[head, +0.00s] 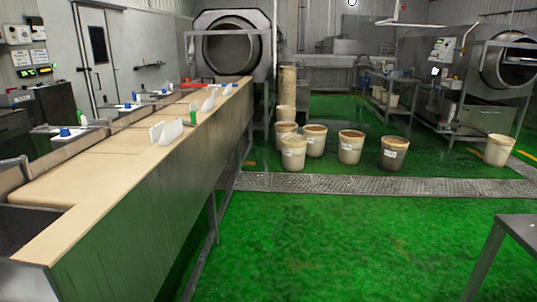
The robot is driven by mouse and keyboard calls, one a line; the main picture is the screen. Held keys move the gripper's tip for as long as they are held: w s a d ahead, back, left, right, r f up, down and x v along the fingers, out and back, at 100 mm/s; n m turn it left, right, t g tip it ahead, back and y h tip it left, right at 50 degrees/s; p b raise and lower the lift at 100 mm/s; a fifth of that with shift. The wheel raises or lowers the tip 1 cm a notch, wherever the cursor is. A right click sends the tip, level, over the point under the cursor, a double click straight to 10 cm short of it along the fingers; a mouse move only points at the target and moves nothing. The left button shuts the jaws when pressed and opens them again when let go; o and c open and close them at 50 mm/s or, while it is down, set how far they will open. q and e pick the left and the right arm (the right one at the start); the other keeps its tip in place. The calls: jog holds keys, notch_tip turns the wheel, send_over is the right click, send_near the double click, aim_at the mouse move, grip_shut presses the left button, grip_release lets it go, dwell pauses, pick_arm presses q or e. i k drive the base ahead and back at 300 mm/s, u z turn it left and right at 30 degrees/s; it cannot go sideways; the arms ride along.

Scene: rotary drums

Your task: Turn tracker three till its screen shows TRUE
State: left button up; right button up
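I cannot tell which thing is tracker three, and no screen reading TRUE is legible. Small white pieces with blue knobs stand along the left side of the long tan-topped bench (110,185): a near blue knob (65,132), a middle one (127,105) and a far one (165,86). Two small dark displays with lit characters, a left one (26,73) and a right one (45,71), are on the left wall, too small to read. Upright white plates (172,131) and a green piece (193,117) stand on the bench. Neither of my grippers is in view.
A large rotary drum (228,50) stands behind the bench, another (508,66) at the right. Several buckets (351,148) stand on the green floor beyond a metal drain grate (380,187). A table corner (520,228) is at lower right. The floor in front is clear.

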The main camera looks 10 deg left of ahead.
aim_at(65, 132)
jog(key=i, duration=3.7)
jog(key=u, duration=5.55)
jog(key=i, duration=0.3)
